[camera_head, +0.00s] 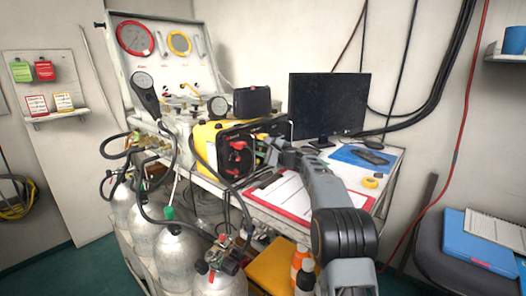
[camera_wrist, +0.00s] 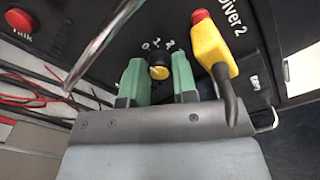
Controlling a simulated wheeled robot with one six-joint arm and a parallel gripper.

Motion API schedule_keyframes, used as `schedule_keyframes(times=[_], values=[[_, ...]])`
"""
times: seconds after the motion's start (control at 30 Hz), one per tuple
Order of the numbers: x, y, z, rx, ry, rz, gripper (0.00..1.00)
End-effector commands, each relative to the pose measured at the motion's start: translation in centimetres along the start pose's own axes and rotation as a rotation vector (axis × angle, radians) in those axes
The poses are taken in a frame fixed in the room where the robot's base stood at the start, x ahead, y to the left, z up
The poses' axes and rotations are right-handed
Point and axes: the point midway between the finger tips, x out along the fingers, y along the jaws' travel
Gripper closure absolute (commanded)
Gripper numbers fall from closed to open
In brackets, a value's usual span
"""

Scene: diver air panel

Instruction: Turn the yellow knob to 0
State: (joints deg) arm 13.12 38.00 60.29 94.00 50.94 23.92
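The yellow knob (camera_wrist: 158,60) sits on a dark panel in the wrist view, with the marks 0, 1 and 2 in an arc just above it. In the head view my gripper (camera_head: 266,150) is at the front of the yellow-cased unit (camera_head: 206,140), and the knob is hidden there.
A yellow plug with a dark cable (camera_wrist: 209,48) is close right of my gripper, labelled Diver 2. A shiny metal bar (camera_wrist: 105,38) crosses the left side. A red button (camera_wrist: 20,19) is at upper left. A monitor (camera_head: 327,104) stands behind; a clipboard (camera_head: 283,194) lies in front.

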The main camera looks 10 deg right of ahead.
Motion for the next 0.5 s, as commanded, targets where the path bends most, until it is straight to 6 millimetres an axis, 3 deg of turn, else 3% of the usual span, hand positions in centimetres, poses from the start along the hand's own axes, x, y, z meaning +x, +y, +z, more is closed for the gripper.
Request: schedule_keyframes(times=[0.23, 0.5], values=[[0.02, -0.01, 0.04, 0.000, -0.001, 0.000, 0.50], [0.05, -0.03, 0.11, 0.004, -0.002, 0.000, 0.49]])
